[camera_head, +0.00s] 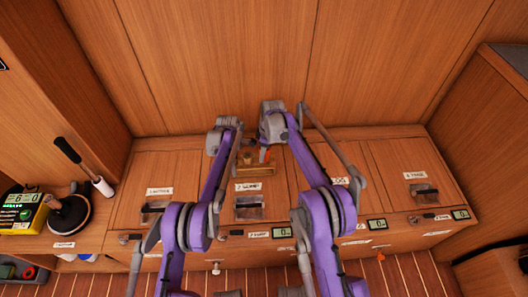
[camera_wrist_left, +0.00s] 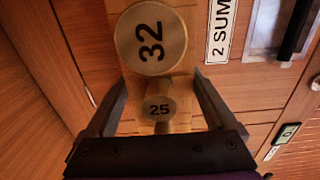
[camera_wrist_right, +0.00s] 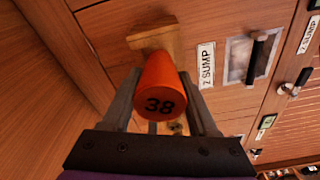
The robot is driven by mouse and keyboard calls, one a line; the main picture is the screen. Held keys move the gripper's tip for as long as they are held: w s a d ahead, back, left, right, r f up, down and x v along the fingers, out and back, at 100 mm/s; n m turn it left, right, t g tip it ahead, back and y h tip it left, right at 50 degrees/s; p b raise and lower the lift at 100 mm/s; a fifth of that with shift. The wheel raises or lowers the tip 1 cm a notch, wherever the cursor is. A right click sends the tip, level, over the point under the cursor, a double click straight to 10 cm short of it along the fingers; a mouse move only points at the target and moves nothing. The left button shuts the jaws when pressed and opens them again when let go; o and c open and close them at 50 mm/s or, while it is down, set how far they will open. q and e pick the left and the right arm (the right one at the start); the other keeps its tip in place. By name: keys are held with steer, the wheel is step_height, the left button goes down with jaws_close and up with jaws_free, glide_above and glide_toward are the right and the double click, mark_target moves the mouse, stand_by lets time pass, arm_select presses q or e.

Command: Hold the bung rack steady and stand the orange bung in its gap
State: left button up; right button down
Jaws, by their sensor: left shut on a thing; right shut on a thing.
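The wooden bung rack (camera_head: 254,171) lies on the locker top, its face towards me. In the left wrist view two pale bungs marked 32 (camera_wrist_left: 151,38) and 25 (camera_wrist_left: 158,107) stand on it. My left gripper (camera_wrist_left: 160,108) is shut on the rack, one finger on each side near the 25 bung. The orange bung (camera_wrist_right: 160,88), marked 38 on its wide end, is held in my right gripper (camera_wrist_right: 162,100). It also shows in the head view (camera_head: 264,155). Its narrow end points towards the rack (camera_wrist_right: 150,35); I cannot tell whether it touches or sits in the gap.
A recessed latch (camera_head: 249,207) lies in front of the rack, beside the label 2 SUMP (camera_head: 248,186). A yellow meter (camera_head: 22,214) and a dark plunger-like tool (camera_head: 69,213) stand at the left. The locker top to the right is mostly clear.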

jaws_free()
stand_by(0.5)
steer(key=shift+r, duration=0.1)
steer(key=shift+r, duration=3.4)
arm_select(q)
steer(key=o, duration=1.3)
steer(key=shift+r, duration=0.1)
